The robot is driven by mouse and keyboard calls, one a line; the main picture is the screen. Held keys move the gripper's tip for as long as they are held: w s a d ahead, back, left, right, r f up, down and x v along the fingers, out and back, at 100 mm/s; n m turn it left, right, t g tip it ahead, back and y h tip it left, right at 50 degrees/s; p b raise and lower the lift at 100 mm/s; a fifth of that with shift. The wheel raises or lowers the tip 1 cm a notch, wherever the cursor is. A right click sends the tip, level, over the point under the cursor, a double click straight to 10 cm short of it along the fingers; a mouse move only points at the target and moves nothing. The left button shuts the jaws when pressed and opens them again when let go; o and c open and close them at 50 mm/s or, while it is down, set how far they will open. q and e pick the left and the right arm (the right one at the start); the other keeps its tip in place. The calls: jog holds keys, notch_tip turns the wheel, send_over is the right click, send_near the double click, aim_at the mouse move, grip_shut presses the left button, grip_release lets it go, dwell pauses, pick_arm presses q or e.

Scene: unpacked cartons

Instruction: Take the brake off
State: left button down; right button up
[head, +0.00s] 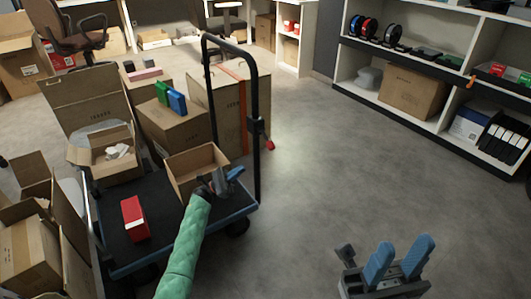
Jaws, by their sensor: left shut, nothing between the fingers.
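The platform cart (185,238) has a black deck with blue edges and a tall black push handle (211,90). A black bracket (256,126) sits on the handle's right post. A short lever with a red end (269,145) angles down and right from it; this looks like the brake lever. My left gripper (236,174), on the green-sleeved arm, is shut and empty. In the picture it is below and left of the red lever, apart from it, by the small open carton. My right gripper (402,257) is open and empty at the bottom right, far from the lever.
The cart carries a small open carton (181,181), a red box (134,218) and other cartons. A large taped carton (228,105) stands behind the handle. Cartons crowd the left. Shelves (430,125) line the upper right. The floor (330,170) right of the cart is clear.

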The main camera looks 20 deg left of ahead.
pick_arm(q)
jog(key=shift+s+d+m+g, duration=0.1)
jog(key=shift+s+m+g, duration=0.1)
jog(key=shift+m, duration=1.2)
jog(key=shift+s+d+m+g, duration=0.1)
jog(key=shift+m+g, duration=0.1)
jog(key=shift+m, duration=1.2)
jog(key=shift+h, duration=0.3)
jog(key=b, duration=0.1)
send_near(267, 139)
jog(key=w+d+f, duration=0.1)
jog(key=d, duration=0.1)
jog(key=w+d+f, duration=0.1)
jog(key=w+f, duration=0.1)
jog(key=shift+w+d, duration=0.1)
jog(key=shift+d, duration=0.3)
jog(key=shift+s+d+r, duration=0.15)
jog(key=shift+d+r, duration=0.2)
jog(key=shift+r, duration=0.3)
jog(key=shift+s+d+r, duration=0.2)
jog(key=shift+d+r, duration=0.1)
jog(key=shift+r, duration=0.35)
jog(key=shift+s+d+r, duration=0.15)
jog(key=shift+d+r, duration=0.2)
jog(key=shift+r, duration=0.3)
